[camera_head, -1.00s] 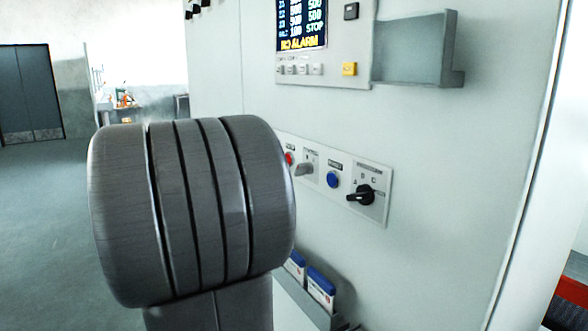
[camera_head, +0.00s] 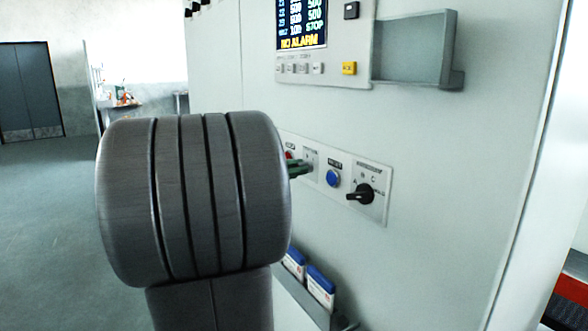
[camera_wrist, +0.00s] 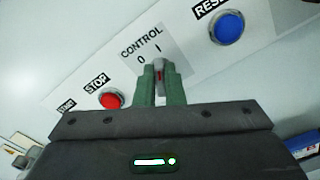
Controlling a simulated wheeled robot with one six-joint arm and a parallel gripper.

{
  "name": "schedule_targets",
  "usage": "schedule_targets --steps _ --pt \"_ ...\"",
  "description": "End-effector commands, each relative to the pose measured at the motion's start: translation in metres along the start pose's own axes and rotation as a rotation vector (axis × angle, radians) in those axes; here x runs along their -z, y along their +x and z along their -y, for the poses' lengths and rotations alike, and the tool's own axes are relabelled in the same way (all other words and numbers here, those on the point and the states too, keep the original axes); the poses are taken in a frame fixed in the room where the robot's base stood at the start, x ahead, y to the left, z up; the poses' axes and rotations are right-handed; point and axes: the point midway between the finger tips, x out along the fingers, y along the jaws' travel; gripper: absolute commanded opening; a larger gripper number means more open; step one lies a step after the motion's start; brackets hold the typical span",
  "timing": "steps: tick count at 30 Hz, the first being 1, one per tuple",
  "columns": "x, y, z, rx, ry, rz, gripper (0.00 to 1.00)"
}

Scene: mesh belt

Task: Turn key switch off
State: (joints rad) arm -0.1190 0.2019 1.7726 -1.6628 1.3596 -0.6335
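The key switch (camera_wrist: 159,66) is a small grey knob with a red mark, on a plate labelled CONTROL (camera_wrist: 142,45) with marks 0 and I. In the wrist view its upper end points up toward the I mark. My gripper (camera_wrist: 159,78) has two green fingers, one on each side of the knob with hardly any gap, and looks shut on it. The knob's lower part is hidden behind the fingers and the gripper body. In the head view the green fingers (camera_head: 300,168) cover the switch, and my arm hides the rest of the gripper.
The red STOP button (camera_wrist: 111,99) is left of the switch and the blue RESET button (camera_wrist: 227,27) is right of it. A black rotary selector (camera_head: 364,193) sits further right. A display (camera_head: 301,24) and a shelf (camera_head: 413,50) are above; a holder with blue-white boxes (camera_head: 320,284) is below.

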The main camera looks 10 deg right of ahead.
Motion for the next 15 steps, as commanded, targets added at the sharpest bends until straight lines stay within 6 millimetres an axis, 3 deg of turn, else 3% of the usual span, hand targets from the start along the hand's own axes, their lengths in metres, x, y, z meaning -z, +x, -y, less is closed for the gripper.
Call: schedule_targets --steps 15 --pt "-0.0033 0.0000 -0.0028 0.001 -0.130 -0.001 0.00"
